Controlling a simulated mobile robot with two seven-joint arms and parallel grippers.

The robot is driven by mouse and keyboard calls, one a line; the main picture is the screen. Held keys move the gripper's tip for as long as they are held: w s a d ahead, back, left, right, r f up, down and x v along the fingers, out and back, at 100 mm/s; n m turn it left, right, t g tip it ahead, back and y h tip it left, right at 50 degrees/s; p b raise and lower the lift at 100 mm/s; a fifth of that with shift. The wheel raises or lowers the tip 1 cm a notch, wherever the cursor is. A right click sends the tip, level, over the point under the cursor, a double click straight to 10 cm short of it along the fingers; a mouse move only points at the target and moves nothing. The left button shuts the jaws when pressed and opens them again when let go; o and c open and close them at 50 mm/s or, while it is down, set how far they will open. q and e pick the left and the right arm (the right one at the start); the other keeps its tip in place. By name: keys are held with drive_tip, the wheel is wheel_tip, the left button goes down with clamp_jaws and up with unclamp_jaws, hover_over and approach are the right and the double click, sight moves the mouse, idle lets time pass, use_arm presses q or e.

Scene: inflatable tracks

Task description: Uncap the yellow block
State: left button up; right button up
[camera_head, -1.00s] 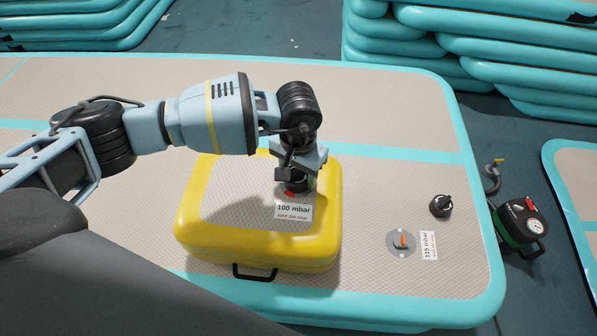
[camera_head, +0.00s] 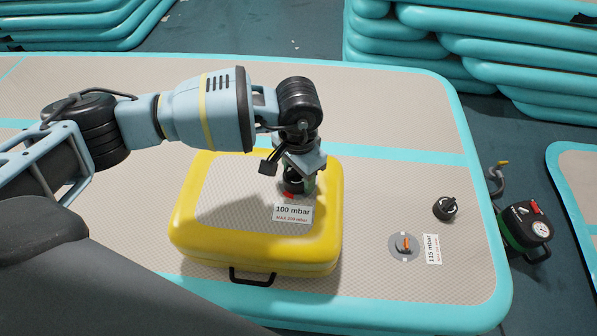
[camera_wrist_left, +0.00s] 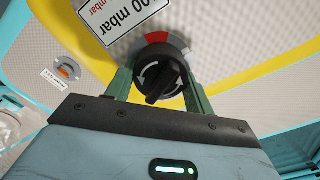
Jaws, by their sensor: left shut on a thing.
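The yellow block (camera_head: 190,225) lies on the mat, with a "100 mbar" label (camera_head: 292,212) on its grey top. My left gripper (camera_head: 299,190) reaches down to the block's top beside the label. In the left wrist view its two green fingers (camera_wrist_left: 160,90) are shut on the sides of a round black cap (camera_wrist_left: 158,76) with a raised grip bar and curved white arrows. A red and grey valve ring (camera_wrist_left: 177,40) shows behind the cap. I cannot tell whether the cap is still seated. My right gripper is not in view.
The teal-edged mat (camera_head: 400,110) bears an open valve (camera_head: 404,246) with an orange centre, a "115 mbar" label (camera_head: 432,249) and a loose black cap (camera_head: 445,208). A pump with a gauge (camera_head: 526,225) stands on the floor at right. Stacked tracks (camera_head: 470,50) lie behind.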

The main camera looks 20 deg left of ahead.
use_arm(q)
drive_tip(key=shift+m+b, duration=1.1)
drive_tip(key=shift+m, duration=0.8)
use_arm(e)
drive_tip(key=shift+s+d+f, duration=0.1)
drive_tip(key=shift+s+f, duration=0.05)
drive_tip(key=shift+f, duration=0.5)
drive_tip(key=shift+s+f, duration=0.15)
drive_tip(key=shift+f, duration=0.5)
use_arm(q)
drive_tip(key=shift+d, duration=0.1)
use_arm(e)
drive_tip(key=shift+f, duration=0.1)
use_arm(q)
drive_tip(key=shift+s+f+m+b, duration=0.1)
drive_tip(key=shift+m+b, duration=0.35)
drive_tip(key=shift+m, duration=0.05)
drive_tip(key=shift+m+b, duration=0.4)
drive_tip(key=shift+b, duration=0.5)
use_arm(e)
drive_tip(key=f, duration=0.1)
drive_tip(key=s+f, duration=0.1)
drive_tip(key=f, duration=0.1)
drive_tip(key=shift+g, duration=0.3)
use_arm(q)
drive_tip(key=shift+r, duration=0.2)
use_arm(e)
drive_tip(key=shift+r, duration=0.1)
